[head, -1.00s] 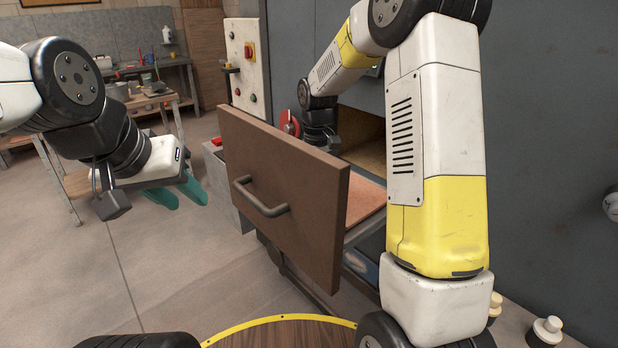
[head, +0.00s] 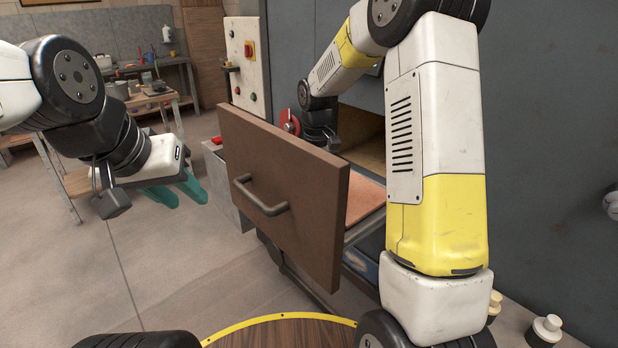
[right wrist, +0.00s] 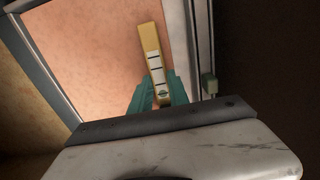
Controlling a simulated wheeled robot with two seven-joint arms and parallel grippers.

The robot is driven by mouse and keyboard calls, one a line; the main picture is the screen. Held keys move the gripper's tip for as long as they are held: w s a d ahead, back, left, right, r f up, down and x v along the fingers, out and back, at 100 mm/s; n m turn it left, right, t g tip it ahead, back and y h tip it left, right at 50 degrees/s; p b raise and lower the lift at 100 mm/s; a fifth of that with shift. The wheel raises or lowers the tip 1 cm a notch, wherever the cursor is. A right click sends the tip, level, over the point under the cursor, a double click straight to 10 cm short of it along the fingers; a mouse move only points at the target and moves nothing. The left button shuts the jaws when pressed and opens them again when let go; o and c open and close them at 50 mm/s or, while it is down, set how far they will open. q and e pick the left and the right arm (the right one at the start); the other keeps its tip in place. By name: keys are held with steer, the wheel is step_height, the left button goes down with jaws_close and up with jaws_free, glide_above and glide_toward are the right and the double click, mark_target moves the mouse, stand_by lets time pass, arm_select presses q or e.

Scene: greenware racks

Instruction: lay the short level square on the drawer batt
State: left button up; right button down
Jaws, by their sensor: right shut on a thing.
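The short level square (right wrist: 152,50), yellow with a pale marked strip, shows in the right wrist view between the teal fingers of my right gripper (right wrist: 158,93), which is shut on it. It is over the pinkish drawer batt (right wrist: 90,50), near the batt's right edge in that view. I cannot tell whether it touches the batt. In the head view a part of the batt (head: 364,200) shows behind the drawer front, which hides my right fingers and the square. My left gripper (head: 178,194) is open and empty, left of the drawer.
The open drawer's brown front (head: 280,190) with its handle (head: 260,197) stands between my arms. A grey metal drawer rim (right wrist: 178,30) borders the batt. A control panel (head: 246,70) and a workbench (head: 150,98) are farther back. The floor at the left is clear.

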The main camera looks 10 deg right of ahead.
steer(key=shift+s+f, duration=0.1)
stand_by(0.3)
steer(key=c, duration=0.7)
jaws_free()
steer(key=shift+r, duration=0.25)
steer(key=shift+r, duration=2.75)
